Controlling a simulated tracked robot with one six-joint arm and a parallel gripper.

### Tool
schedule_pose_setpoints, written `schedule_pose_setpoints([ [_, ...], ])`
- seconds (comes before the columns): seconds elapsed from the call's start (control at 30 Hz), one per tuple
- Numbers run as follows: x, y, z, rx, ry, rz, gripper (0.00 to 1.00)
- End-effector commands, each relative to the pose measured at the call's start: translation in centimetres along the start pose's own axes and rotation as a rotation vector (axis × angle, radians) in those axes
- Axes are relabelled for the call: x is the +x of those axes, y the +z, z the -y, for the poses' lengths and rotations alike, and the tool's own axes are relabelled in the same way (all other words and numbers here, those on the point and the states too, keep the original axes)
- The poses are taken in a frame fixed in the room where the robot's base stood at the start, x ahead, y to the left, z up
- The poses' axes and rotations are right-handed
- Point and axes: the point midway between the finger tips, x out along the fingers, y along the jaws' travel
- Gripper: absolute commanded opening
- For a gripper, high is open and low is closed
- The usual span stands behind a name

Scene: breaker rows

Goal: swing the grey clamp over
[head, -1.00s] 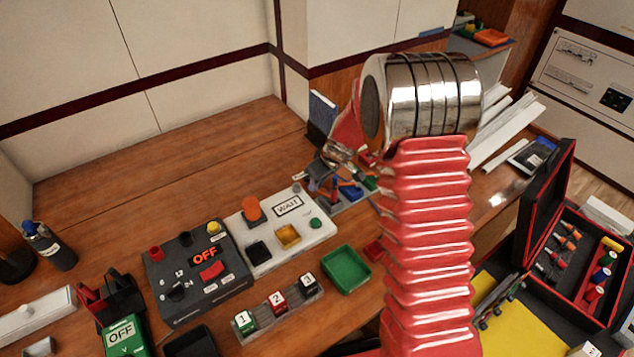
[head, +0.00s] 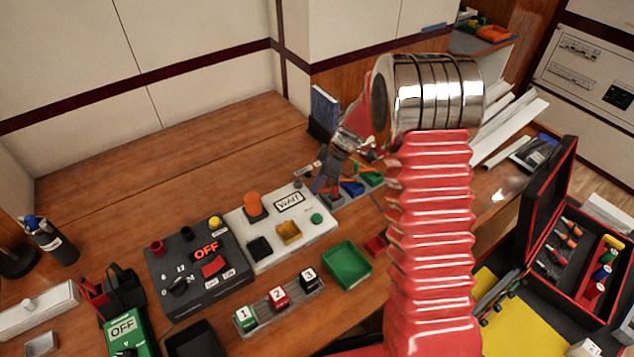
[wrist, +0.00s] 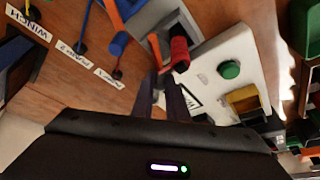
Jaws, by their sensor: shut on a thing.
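My gripper (head: 324,183) is at the back edge of the white WAIT panel, beside the coloured breaker levers. In the wrist view, my gripper's two dark fingers (wrist: 162,98) are close together around a small grey piece, which I take for the grey clamp (wrist: 160,97). Most of it is hidden by the fingers. A red-capped lever (wrist: 180,52) stands just past the fingertips, beside a grey frame (wrist: 158,17). Blue (wrist: 118,43) and orange levers lie to its left, with labels reading WINCH and PUMP.
The white WAIT panel (head: 318,228) with buttons lies close in front of my gripper. A dark OFF panel (head: 180,262), a green tray (head: 347,266) and numbered blocks (head: 278,298) stand nearer. An open black case (head: 545,205) is at the right. The back left of the table is clear.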

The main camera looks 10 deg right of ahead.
Motion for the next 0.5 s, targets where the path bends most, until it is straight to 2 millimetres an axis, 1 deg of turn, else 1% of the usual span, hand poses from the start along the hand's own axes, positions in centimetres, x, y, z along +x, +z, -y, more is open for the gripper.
schedule_pose_setpoints([
  [0.43, 0.07, 0.09, 0.19, -0.012, -0.009, 0.002, 0.0],
  [0.47, 0.07, 0.09, 0.2, -0.012, -0.009, 0.002, 0.15],
  [0.5, 0.07, 0.09, 0.19, -0.012, -0.009, 0.002, 0.18],
])
